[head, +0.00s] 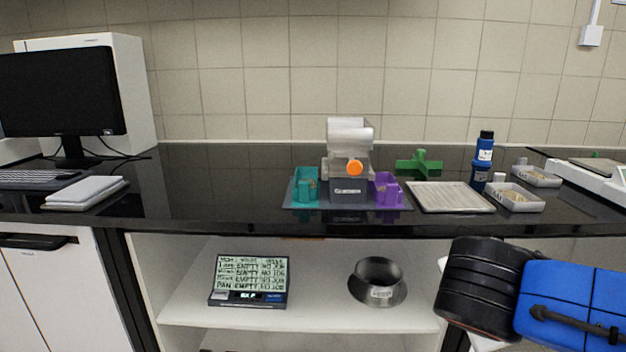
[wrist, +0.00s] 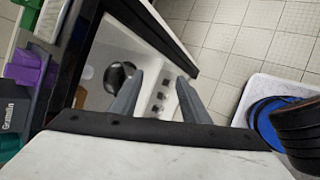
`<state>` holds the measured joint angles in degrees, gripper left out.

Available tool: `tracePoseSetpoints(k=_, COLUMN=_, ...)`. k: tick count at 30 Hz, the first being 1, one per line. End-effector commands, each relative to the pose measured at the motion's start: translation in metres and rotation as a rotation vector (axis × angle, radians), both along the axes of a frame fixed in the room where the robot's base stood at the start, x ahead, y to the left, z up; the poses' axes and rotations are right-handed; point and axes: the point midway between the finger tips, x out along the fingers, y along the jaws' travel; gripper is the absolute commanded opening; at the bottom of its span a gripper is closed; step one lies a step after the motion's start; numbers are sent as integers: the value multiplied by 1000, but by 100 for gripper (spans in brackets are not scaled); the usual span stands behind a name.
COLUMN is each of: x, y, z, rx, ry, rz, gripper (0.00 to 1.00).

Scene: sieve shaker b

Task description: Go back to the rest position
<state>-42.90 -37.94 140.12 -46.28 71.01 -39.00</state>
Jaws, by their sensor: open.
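My gripper (wrist: 160,76) shows in the wrist view with its two grey fingers spread apart and nothing between them. Its fingers point toward the shelf opening below the counter and the tiled floor. It is clear of the counter objects in that view. The fingers do not show in the head view.
The black counter (head: 220,185) carries a shaker (head: 349,140) with teal (head: 306,187) and purple (head: 386,190) holders, a tray (head: 450,197), and a blue bottle (head: 482,160). The shelf (head: 325,315) below holds a dark pan (head: 377,282) and a display (head: 248,280). Tiled floor (wrist: 235,50) looks clear.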

Motion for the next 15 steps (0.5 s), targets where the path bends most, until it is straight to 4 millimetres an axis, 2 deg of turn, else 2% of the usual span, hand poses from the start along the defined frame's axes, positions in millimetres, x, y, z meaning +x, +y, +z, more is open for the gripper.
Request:
tracePoseSetpoints(k=6, x=-19, y=-18, z=-28, rx=230, ry=16, rz=-254, gripper=42)
tracePoseSetpoints(k=15, x=-42, y=-26, z=-58, rx=548, ry=2, rz=-621, gripper=42)
